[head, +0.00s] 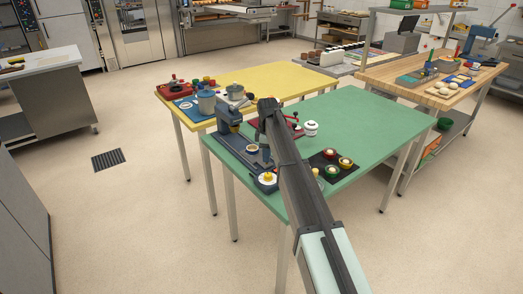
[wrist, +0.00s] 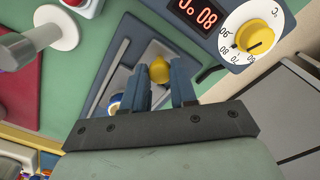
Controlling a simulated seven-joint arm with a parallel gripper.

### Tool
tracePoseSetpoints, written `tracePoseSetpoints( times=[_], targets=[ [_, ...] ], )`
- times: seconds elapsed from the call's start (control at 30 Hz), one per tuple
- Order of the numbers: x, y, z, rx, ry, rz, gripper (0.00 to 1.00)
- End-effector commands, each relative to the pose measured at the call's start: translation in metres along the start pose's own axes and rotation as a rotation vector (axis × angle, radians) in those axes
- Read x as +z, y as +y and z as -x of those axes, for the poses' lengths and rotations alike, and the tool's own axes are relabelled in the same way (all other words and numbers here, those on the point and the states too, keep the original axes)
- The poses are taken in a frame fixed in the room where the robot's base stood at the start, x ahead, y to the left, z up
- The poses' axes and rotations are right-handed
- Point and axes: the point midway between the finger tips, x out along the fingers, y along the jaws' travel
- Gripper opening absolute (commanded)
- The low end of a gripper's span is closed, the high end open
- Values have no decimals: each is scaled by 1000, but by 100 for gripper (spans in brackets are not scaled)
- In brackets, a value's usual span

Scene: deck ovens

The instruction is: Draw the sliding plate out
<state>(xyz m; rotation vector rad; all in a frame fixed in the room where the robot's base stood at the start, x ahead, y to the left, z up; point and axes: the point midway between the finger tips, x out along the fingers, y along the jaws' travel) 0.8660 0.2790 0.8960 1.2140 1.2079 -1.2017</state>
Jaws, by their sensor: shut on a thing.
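In the wrist view a yellow knob (wrist: 159,70) sits between the two blue-grey fingers of my gripper (wrist: 162,84), which is shut on it. Around it lies a grey plate (wrist: 137,55) in a dark frame on the green table top; I take this to be the sliding plate. How far it is drawn out I cannot tell. In the head view a blue-grey press-like machine (head: 229,122) stands at the table's left end. My arm covers the gripper and knob there.
A timer with a yellow dial (wrist: 254,38) is close at the upper right in the wrist view; it also shows in the head view (head: 267,179). The right half of the green table (head: 385,125) is clear.

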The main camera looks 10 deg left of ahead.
Motion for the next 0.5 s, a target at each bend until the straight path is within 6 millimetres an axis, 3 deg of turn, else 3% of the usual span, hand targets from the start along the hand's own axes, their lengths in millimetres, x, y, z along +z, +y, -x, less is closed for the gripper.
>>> tracePoseSetpoints(
  times=[0.17, 0.2, 0.43, 0.5],
  targets=[
    [4, -5, -1, -12, -8, -2, 0],
    [4, -5, -1, -12, -8, -3, 30],
    [3, -4, -1, -9, -6, -2, 52],
    [3, -3, -1, -9, -6, -2, 53]
  ],
)
